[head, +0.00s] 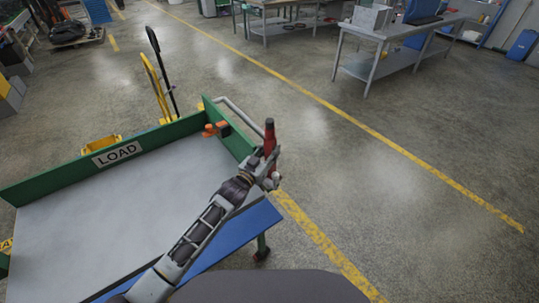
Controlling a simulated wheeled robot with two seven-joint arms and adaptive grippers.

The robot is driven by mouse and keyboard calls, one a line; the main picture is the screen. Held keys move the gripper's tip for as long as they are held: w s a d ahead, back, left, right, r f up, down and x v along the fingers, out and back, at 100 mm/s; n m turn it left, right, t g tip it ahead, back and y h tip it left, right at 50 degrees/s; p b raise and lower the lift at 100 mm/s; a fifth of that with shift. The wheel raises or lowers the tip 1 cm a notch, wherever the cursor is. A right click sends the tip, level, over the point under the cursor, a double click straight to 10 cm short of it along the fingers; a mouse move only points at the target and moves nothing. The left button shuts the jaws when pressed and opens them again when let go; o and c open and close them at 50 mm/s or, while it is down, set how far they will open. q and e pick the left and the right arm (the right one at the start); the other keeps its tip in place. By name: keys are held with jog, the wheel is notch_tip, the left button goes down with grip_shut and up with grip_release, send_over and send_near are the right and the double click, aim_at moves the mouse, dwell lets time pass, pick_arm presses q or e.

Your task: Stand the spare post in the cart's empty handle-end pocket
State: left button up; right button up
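The cart shows a grey bed (100,222) with green end and side walls, and a white LOAD label (117,154) on the far wall. A grey tube handle (238,112) sticks out past the green right-hand end wall (232,136). My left gripper (270,168) is at the near end of that wall, shut on a red post with a dark top (270,137). The post stands about upright. Its lower end is hidden by the gripper, so I cannot tell whether it is in a pocket. My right gripper is out of view.
An orange piece (216,129) sits at the far corner of the end wall. A blue panel (233,236) runs along the cart's near side. A yellow hand truck (157,90) stands behind. The floor to the right is clear up to a workbench (390,52).

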pick_arm(q)
jog(key=shift+o, duration=0.8)
notch_tip(320, 180, down, 3)
jog(key=shift+s+a+f+g, duration=0.1)
jog(key=shift+s+g, duration=0.05)
jog(key=shift+g, duration=0.15)
jog(key=shift+r, duration=0.45)
jog(key=shift+a, duration=0.15)
jog(key=v, duration=1.1)
jog(key=shift+s+y+b, duration=0.25)
jog(key=shift+y+b, duration=0.05)
